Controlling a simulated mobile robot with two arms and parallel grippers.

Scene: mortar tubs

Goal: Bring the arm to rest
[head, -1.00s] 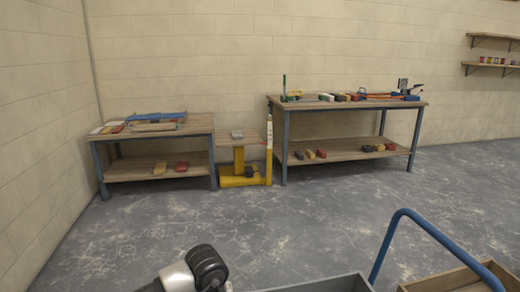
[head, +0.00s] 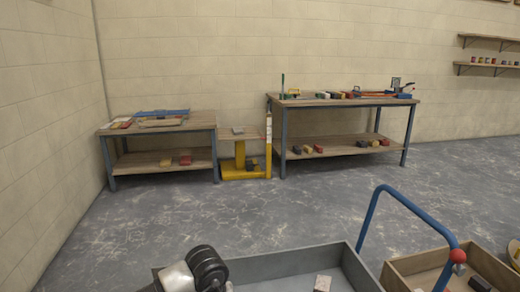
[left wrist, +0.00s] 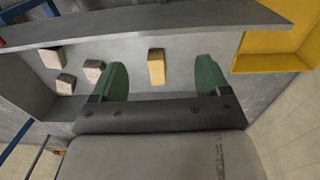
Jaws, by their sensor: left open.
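My left arm (head: 198,271) shows at the bottom of the head view, in front of the grey tub (head: 262,264); its gripper is out of that view. In the left wrist view, my left gripper (left wrist: 160,62) has its two green fingers wide apart, with nothing held between them. The fingers hang over the grey tub (left wrist: 200,28). A yellow block (left wrist: 156,68) lies on the tub floor, in line between the fingers but apart from them. My right gripper is in neither view.
Pale blocks (left wrist: 52,57) lie left in the tub. A yellow container (left wrist: 272,63) is beside it. A wooden box (head: 410,267) and blue handle (head: 368,215) stand at the right. Two workbenches (head: 160,127) (head: 345,101) line the far wall, with open floor (head: 270,210) before them.

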